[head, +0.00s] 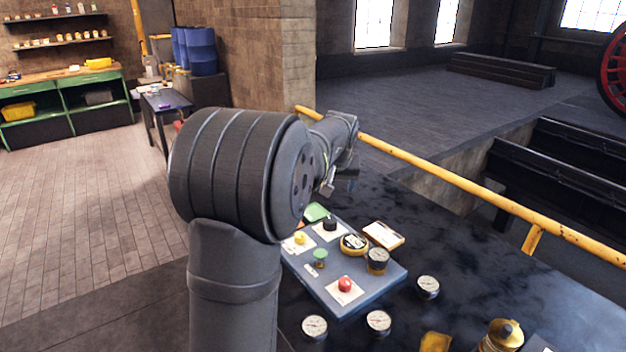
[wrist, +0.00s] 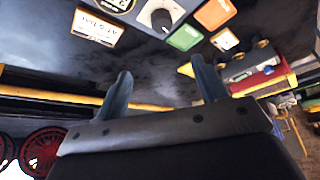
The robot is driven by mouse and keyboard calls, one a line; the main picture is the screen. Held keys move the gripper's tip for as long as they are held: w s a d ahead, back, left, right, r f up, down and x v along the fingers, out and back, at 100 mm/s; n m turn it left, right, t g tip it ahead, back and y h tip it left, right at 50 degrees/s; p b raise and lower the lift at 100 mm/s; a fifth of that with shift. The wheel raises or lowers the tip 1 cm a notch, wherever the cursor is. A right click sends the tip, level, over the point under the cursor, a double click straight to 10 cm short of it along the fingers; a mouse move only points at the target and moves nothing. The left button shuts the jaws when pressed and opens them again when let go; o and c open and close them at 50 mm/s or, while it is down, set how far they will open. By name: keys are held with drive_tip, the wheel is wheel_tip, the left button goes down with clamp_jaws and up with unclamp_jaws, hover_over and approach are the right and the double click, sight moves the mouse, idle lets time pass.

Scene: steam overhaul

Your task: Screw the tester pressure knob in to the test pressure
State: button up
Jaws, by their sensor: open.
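A blue tester board (head: 330,302) lies on the dark bench, bearing several coloured knobs. A black knob (head: 329,223) sits on a pale plate at its back edge; a red knob (head: 345,284), a yellow knob (head: 299,238) and a green knob (head: 320,256) are also there. I cannot tell which one sets the pressure. In the head view my arm hides part of the board's left side.
Several loose gauges (head: 378,322) stand on the bench (head: 470,290) in front of the board. A brass piece (head: 503,335) is at the front right. A yellow rail (head: 450,178) runs along the back.

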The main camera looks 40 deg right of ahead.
drive_tip(key=s+a+r, duration=0.3)
drive_tip(key=a+r, duration=0.3)
drive_tip(key=a, duration=0.3)
drive_tip(key=shift+s+a+r, duration=0.15)
drive_tip(key=shift+s+a, duration=0.1)
drive_tip(key=shift+d, duration=0.1)
drive_tip(key=n+g+y, duration=0.2)
drive_tip(key=g+y, duration=0.1)
drive_tip(key=g, duration=0.1)
hover_over(330, 220)
wheel_tip(330, 220, down, 6)
drive_tip(key=f, duration=0.1)
wheel_tip(330, 220, down, 17)
drive_tip(key=shift+f, duration=0.1)
drive_tip(key=shift+c, duration=0.5)
